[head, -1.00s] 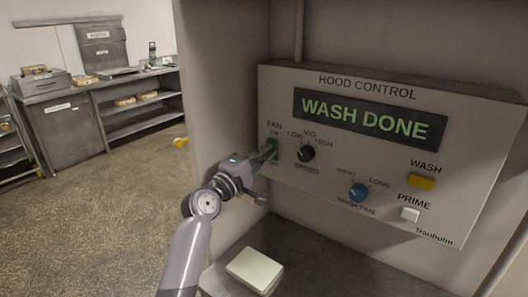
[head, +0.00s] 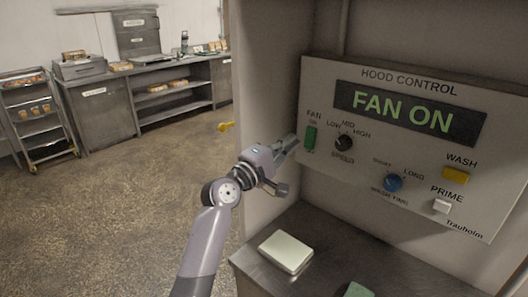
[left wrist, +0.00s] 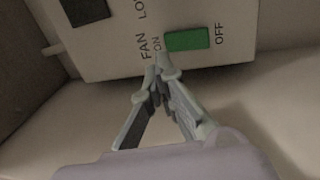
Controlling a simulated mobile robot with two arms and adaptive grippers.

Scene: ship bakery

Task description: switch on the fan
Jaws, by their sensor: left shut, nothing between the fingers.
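The hood control panel (head: 432,183) hangs on the wall at the right of the head view. Its display (head: 408,113) reads "FAN ON" in green letters. The green fan switch (head: 310,138) is at the panel's left edge, under the label FAN. The switch also shows in the left wrist view (left wrist: 190,40), between the marks ON and OFF. My left gripper (head: 291,142) is shut and empty, just left of the switch. In the left wrist view its fingertips (left wrist: 158,68) are close to the ON end; I cannot tell whether they touch. My right gripper is not in view.
The panel also has a black speed knob (head: 344,142), a blue wash time knob (head: 392,182), a yellow wash button (head: 456,175) and a white prime button (head: 441,206). A pale block (head: 286,251) lies on the counter below. Open floor is at the left.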

